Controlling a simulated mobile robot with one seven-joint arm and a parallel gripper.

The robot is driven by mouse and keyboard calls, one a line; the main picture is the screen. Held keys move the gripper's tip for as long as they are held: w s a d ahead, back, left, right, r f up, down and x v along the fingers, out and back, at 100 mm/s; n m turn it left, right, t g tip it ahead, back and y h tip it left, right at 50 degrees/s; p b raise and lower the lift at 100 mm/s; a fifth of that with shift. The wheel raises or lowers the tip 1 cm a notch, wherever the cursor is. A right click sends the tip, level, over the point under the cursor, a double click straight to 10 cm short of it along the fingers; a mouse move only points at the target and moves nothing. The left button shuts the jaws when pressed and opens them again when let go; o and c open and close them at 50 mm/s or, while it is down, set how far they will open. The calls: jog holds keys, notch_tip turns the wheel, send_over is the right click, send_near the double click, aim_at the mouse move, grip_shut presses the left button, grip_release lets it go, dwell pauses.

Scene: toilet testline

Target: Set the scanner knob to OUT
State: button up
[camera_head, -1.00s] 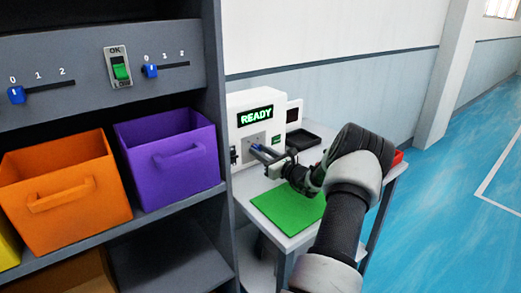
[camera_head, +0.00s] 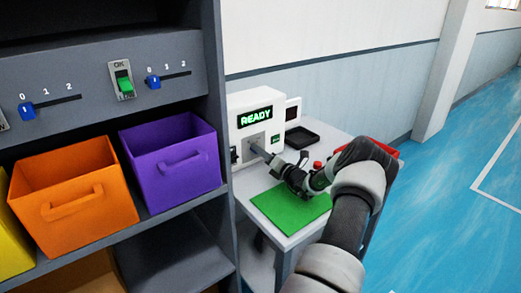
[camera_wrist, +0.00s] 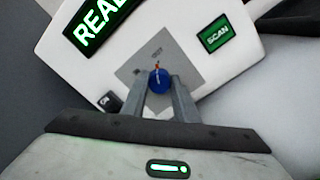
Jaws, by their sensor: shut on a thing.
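The scanner (camera_head: 262,112) is a white box with a green READY display (camera_head: 254,116), standing on the small table. Its blue round knob (camera_wrist: 158,79) sits on a grey plate (camera_wrist: 137,68) in the wrist view, with an orange-red and white pointer mark toward the top. Small lettering on the plate near the pointer seems to read OUT; the other label is too small to read. My gripper (camera_wrist: 160,92) has its two fingers on either side of the knob, shut on it.
A green SCAN button (camera_wrist: 216,33) is right of the knob, and a small dark switch (camera_wrist: 110,102) is lower left. A green mat (camera_head: 290,208), a black tray (camera_head: 301,136) and a red item (camera_head: 384,148) are on the table. The shelf (camera_head: 228,200) stands close on the left.

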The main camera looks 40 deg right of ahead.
jog(key=shift+m, duration=0.6)
jog(key=shift+f, duration=0.1)
jog(key=o, duration=1.1)
jog(key=shift+c, duration=0.2)
jog(key=s, duration=0.4)
jog(key=s+p, duration=0.1)
jog(key=s, duration=0.3)
jog(key=s+a, duration=0.1)
jog(key=s, duration=0.3)
jog(key=shift+a+f+p, duration=0.1)
jog(key=shift+f+p, duration=0.1)
jog(key=shift+p, duration=0.2)
